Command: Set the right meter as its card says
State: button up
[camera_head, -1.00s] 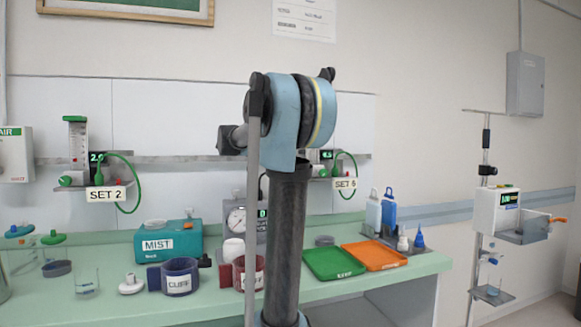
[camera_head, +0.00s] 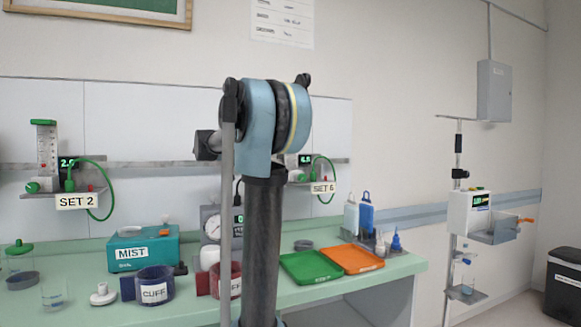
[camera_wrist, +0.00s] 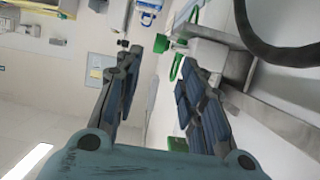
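The right meter (camera_head: 304,160) sits on the wall rail, partly hidden behind my arm. Its green display is small and may read 6.5; I cannot be sure. Its card (camera_head: 323,188) reads SET 6, and a green hose loops beside it. The left meter (camera_head: 47,155) has a clear tube, a green knob, a display near 2.0 and a card (camera_head: 78,201) reading SET 2. My gripper (camera_wrist: 156,75) is open in the wrist view, with nothing seen between its fingers. It is not visible in the head view. A green hose (camera_wrist: 177,67) shows beyond the fingers.
The green counter holds a teal MIST box (camera_head: 143,250), CUFF rolls (camera_head: 154,287), a gauge (camera_head: 211,226), a green tray (camera_head: 311,267) and an orange tray (camera_head: 349,259). A pole-mounted device (camera_head: 470,212) stands at right. Open floor lies beside a black bin (camera_head: 564,283).

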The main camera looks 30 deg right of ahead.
dwell(0.8)
jog(key=h, duration=0.4)
send_near(302, 176)
jog(key=d, duration=1)
jog(key=shift+w+d+r, duration=0.1)
jog(key=shift+w+d, duration=0.1)
jog(key=shift+w, duration=0.15)
jog(key=shift+c, duration=0.6)
grip_shut()
